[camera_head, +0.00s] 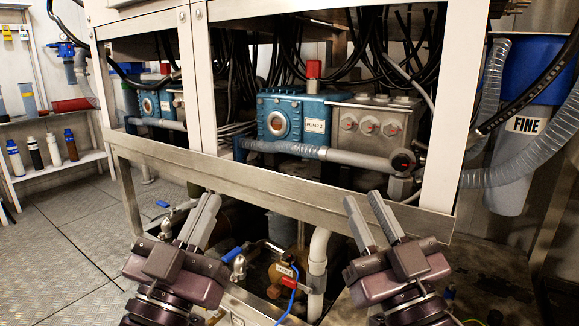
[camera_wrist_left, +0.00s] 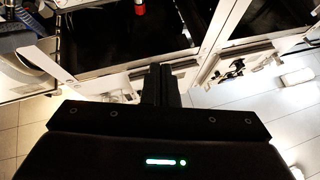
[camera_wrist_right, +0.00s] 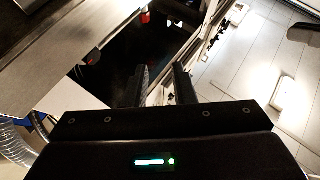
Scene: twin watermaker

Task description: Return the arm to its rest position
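My left gripper (camera_head: 209,200) is raised in front of the metal frame, low and left of centre in the head view. Its two grey fingers lie together with nothing seen between them; they also look closed in the left wrist view (camera_wrist_left: 160,70). My right gripper (camera_head: 362,197) is raised at a similar height, right of centre. Its fingers stand a little apart with nothing between them, and the gap also shows in the right wrist view (camera_wrist_right: 161,69). Both grippers point up and forward. My upper arm links are mostly out of view.
A metal frame rail (camera_head: 280,188) crosses ahead of the grippers. Behind it sit a blue pump (camera_head: 290,117) and a second one (camera_head: 155,107). Between the grippers are a white pipe (camera_head: 318,262) and a blue-handled valve (camera_head: 236,254). A FINE filter housing (camera_head: 520,150) hangs right. Open floor (camera_head: 65,245) lies left.

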